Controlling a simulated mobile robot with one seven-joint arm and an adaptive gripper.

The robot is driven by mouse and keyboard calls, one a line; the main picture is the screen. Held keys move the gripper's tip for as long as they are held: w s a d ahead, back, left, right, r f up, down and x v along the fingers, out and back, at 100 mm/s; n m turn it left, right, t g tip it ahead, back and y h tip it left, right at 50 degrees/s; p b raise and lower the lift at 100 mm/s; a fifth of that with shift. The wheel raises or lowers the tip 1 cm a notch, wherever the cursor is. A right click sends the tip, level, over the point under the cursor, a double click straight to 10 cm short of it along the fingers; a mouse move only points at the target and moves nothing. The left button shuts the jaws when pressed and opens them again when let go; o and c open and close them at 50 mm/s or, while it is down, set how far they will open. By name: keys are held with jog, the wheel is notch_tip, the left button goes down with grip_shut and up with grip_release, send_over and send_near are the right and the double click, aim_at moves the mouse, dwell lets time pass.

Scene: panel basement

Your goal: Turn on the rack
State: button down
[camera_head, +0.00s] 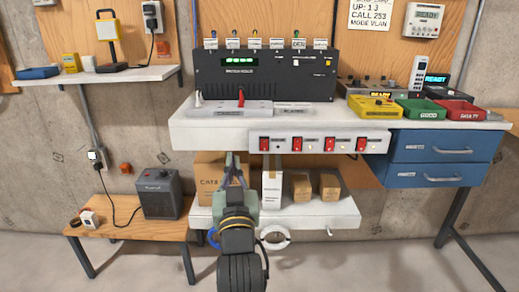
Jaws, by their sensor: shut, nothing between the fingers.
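A wide black rack unit (300,72) stands on the white bench top (190,135), with a lit green display at its left and labelled coloured knobs or plugs along its top. A small red lever or plug (240,97) shows at its lower left, by a grey strip on the bench. A white switch strip (318,144) with several red rocker switches is on the bench's front edge. My gripper (231,160) is shut and empty, below the bench edge and left of the strip. It hides part of the lower shelf; its fingertips are small and hard to make out.
Blue drawers (435,160) hang at the right, below yellow, green and red trays (415,108). Cardboard boxes (300,187) stand on the lower shelf (330,213). A dark heater-like box (159,193) sits on a wooden table (120,230) at left. Floor in front is clear.

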jog(key=d+f+m+g+h, duration=0.1)
jog(key=d+f+h, duration=0.1)
jog(key=d+f, duration=0.2)
jog(key=shift+w+d+f+h, duration=0.25)
jog(key=shift+w+d, duration=0.2)
jog(key=shift+d, duration=0.45)
jog(key=shift+w, duration=0.1)
send_near(264, 145)
jog(key=w+r, duration=0.1)
jog(key=w, duration=0.1)
jog(key=w+a+r, duration=0.1)
jog(key=w, duration=0.1)
jog(key=w+r, duration=0.1)
jog(key=w, duration=0.1)
jog(key=shift+w+a, duration=0.15)
jog(key=shift+w, duration=0.2)
